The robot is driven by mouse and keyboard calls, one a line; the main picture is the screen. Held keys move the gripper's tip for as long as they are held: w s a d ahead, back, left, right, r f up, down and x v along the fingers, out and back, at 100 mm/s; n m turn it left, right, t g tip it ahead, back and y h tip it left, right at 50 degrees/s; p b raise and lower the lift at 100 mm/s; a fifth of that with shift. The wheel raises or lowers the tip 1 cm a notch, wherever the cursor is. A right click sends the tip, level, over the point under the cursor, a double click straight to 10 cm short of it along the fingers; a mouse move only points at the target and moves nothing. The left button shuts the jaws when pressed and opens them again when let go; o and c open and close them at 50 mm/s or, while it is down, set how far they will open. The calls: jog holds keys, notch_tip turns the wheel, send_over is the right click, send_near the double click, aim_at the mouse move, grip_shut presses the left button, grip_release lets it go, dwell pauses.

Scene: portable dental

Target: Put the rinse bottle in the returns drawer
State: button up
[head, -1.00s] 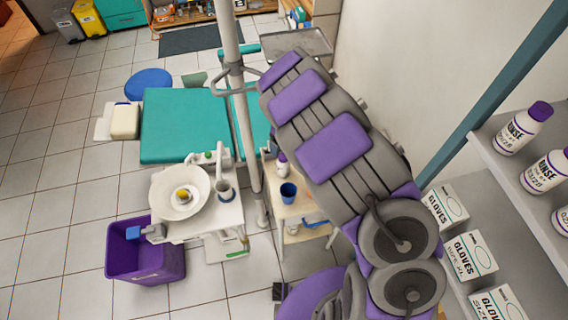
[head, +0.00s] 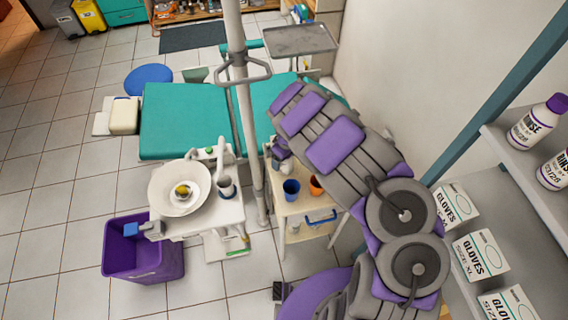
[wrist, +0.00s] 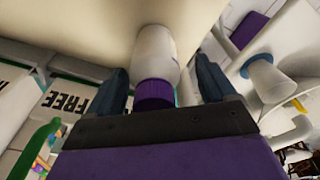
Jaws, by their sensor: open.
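The rinse bottle, white with a purple cap (wrist: 154,94), stands between the fingers of my gripper (wrist: 162,72) in the wrist view, cap toward the palm. The fingers are open, one on each side of the bottle, and do not hold it. In the head view my gripper (head: 281,147) is low over the back left of the small cart (head: 297,205), partly hidden by my arm. The bottle is largely hidden there. A blue handle (head: 320,217) shows on the cart's front; I cannot tell if it belongs to the returns drawer.
A blue cup (head: 291,190) and an orange cup (head: 316,186) stand on the cart close to my gripper. The dental unit with a white basin (head: 179,188) is left, beside a pole (head: 239,100). Shelves with other rinse bottles (head: 538,122) and glove boxes (head: 481,256) are right.

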jog(key=shift+d+f, duration=0.15)
jog(key=shift+f, duration=0.6)
jog(key=shift+w+d+f, duration=0.1)
jog(key=shift+d, duration=0.3)
jog(key=shift+a, duration=0.5)
jog(key=c, duration=0.7)
jog(key=shift+d, duration=0.25)
jog(key=c, duration=0.6)
